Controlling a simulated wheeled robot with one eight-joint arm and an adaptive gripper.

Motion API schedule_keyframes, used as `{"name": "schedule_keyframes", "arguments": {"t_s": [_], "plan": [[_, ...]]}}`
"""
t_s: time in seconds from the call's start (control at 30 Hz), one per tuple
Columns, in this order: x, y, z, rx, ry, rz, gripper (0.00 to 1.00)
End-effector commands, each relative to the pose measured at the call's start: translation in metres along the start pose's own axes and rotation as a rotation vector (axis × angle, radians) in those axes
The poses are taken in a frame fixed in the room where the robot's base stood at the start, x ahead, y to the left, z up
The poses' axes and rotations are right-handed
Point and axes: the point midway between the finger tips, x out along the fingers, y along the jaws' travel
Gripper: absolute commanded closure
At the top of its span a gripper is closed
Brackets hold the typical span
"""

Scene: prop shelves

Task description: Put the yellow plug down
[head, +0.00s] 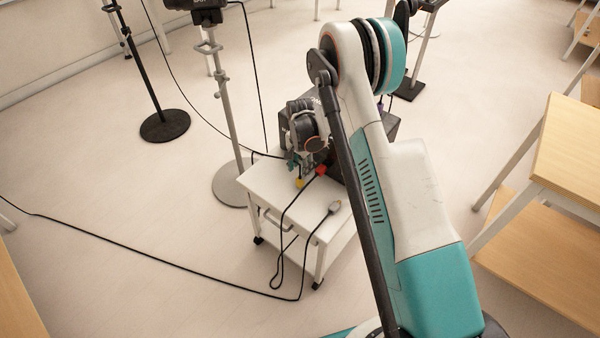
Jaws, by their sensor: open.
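The small yellow plug (299,183) is at the far part of the white cart's top (277,192), in the head view. My gripper (298,172) is right above it, pointing down, with its jaws open. The fingers are small and partly dark here, so I cannot tell whether they still touch the plug. A red plug (321,169) with a black cable is just to the right of my gripper. A grey plug (334,207) lies near the cart's right edge.
A black box (292,128) stands behind my gripper, partly hidden by my arm. A stand with a round grey base (232,184) is close at the cart's left. Black cables hang off the cart and cross the floor. Wooden shelves (566,150) stand at right.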

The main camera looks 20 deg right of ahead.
Motion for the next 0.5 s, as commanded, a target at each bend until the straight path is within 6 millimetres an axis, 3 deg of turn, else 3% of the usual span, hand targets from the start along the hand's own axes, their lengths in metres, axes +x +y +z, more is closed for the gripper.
{"name": "schedule_keyframes", "arguments": {"t_s": [0.1,0.5], "plan": [[-0.026,0.0,0.0,0.0,0.0,0.0,0.59],[-0.071,0.001,0.001,-0.022,0.009,-0.012,0.59]]}}
